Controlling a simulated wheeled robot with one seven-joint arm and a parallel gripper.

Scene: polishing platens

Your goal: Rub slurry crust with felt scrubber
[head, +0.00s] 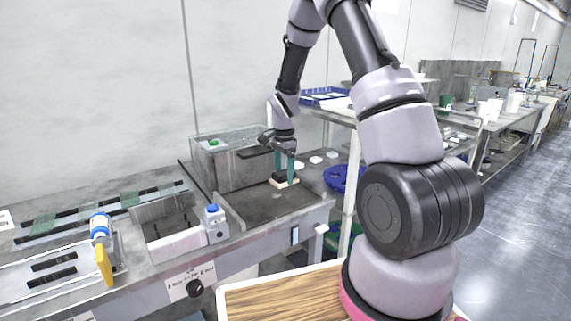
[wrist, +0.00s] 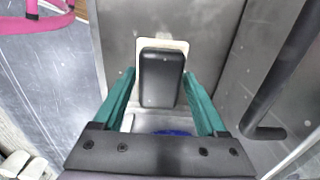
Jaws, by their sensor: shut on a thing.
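The felt scrubber, a black block on a cream pad (head: 285,184), is at the back of a dark, flat work surface (head: 258,208) in the head view. My gripper (head: 284,170) points down over it, its teal fingers around the block. In the wrist view the scrubber's black grip (wrist: 161,78) sits between the two fingers of my gripper (wrist: 160,80), with the cream pad's edge showing beyond it. The gripper is shut on the scrubber. The pad looks at or very near the surface; I cannot tell whether it touches. I cannot make out slurry crust clearly in either view.
A grey open-topped bin (head: 235,165) stands just behind and left of the gripper. A blue-capped bottle (head: 213,222) stands to the left. Small white pieces (head: 316,160) and a blue round item (head: 343,178) lie right. The dark surface's front is clear.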

